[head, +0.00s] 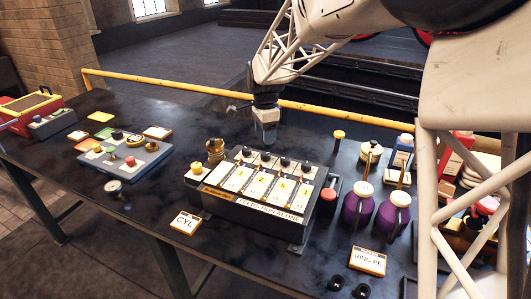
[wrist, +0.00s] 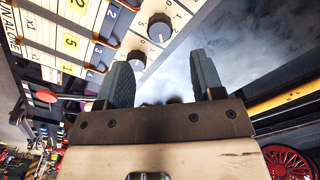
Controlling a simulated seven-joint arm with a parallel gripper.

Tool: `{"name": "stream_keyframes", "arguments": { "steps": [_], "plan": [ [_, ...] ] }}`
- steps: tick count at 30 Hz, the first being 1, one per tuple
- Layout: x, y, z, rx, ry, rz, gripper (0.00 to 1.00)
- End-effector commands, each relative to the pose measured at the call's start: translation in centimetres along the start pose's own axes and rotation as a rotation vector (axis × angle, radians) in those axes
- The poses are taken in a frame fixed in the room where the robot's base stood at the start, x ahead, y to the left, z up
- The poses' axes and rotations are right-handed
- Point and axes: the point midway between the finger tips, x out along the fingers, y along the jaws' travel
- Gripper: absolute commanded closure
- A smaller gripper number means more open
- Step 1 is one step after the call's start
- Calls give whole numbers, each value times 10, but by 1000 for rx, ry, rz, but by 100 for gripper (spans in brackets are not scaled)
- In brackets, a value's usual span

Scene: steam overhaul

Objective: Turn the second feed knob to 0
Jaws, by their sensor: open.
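A feed box (head: 250,207) with a slanted face stands mid-table, with a row of black knobs along its top edge above numbered white cards. The second knob from the left (head: 265,156) is close below my gripper (head: 267,140), which hangs down just behind the row. In the wrist view my gripper (wrist: 162,82) is open, with nothing between its fingers. One black knob with a white pointer line (wrist: 160,28) shows beyond the fingers, and another (wrist: 136,61) is beside the left finger, partly hidden. I cannot tell which knob of the row each is.
A yellow button (head: 196,169) and a brass fitting (head: 214,149) are at the box's left, a red button (head: 328,194) at its right. Purple jugs (head: 357,205) stand further right. A grey-blue panel (head: 125,165) lies left. A yellow rail (head: 180,87) runs behind.

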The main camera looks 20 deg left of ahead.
Motion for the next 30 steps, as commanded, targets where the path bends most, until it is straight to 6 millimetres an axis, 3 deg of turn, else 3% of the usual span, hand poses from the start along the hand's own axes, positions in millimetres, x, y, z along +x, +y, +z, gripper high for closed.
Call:
{"name": "stream_keyframes", "arguments": {
  "steps": [8,21,30],
  "plan": [
    [12,0,0,0,0,1,39],
    [61,0,0,-1,0,1,39],
    [78,0,0,-1,0,0,39]
  ]
}}
